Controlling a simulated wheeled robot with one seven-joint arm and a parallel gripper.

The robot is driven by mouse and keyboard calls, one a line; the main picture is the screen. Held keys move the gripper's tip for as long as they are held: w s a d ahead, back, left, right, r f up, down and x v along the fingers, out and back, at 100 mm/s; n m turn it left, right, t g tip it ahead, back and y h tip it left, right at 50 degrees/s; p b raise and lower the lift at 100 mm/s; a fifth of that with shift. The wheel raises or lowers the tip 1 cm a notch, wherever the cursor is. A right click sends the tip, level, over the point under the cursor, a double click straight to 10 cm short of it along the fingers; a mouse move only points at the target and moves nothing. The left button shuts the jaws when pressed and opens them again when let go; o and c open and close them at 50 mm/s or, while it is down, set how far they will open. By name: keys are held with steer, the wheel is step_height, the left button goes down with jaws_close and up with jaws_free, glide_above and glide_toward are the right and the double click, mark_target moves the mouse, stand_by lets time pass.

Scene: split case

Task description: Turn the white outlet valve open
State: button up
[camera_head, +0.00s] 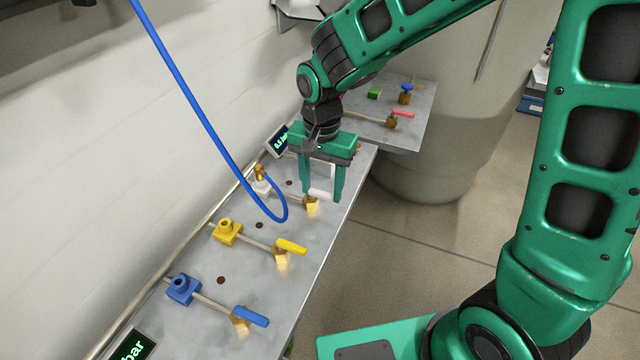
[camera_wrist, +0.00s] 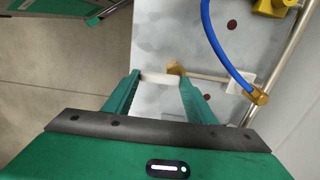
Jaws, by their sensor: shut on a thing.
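The white outlet valve has a white lever handle (camera_head: 321,194) on a brass body (camera_head: 311,205), on the grey metal bench. In the wrist view the white handle (camera_wrist: 160,79) lies between my fingers, with the brass body (camera_wrist: 176,68) at its right end. My gripper (camera_head: 321,196) points down at the valve, its two green fingers on either side of the handle and shut on it. In the wrist view my gripper (camera_wrist: 158,82) hides part of the handle's ends. A thin pipe runs from the valve to a white block (camera_head: 261,187) with a brass fitting.
A blue hose (camera_head: 205,115) hangs down and loops close to the valve. A yellow handle (camera_head: 291,246) and a blue handle (camera_head: 252,316) sit nearer on the bench (camera_head: 255,252). A red-handled valve (camera_head: 402,114) is on the farther bench. A wall borders the left side.

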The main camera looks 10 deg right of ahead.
steer(key=shift+w+a+n, duration=0.1)
steer(key=shift+w+n, duration=0.05)
steer(key=shift+n, duration=0.15)
steer(key=n, duration=0.3)
steer(key=shift+w+n, duration=0.4)
steer(key=n, duration=0.2)
steer(key=w+n, duration=0.1)
steer(key=n, duration=0.1)
steer(key=shift+w+n, duration=0.1)
steer(key=shift+n, duration=0.2)
steer(key=n, duration=0.2)
steer(key=w+n, duration=0.1)
steer(key=n, duration=0.1)
steer(key=shift+w+a+n, duration=0.15)
steer(key=shift+w+n, duration=0.1)
steer(key=shift+n, duration=0.95)
steer(key=shift+w+a+n, duration=0.15)
steer(key=shift+w+n, duration=0.05)
steer(key=shift+n, duration=1)
steer(key=o, duration=1.1)
steer(key=shift+d, duration=0.1)
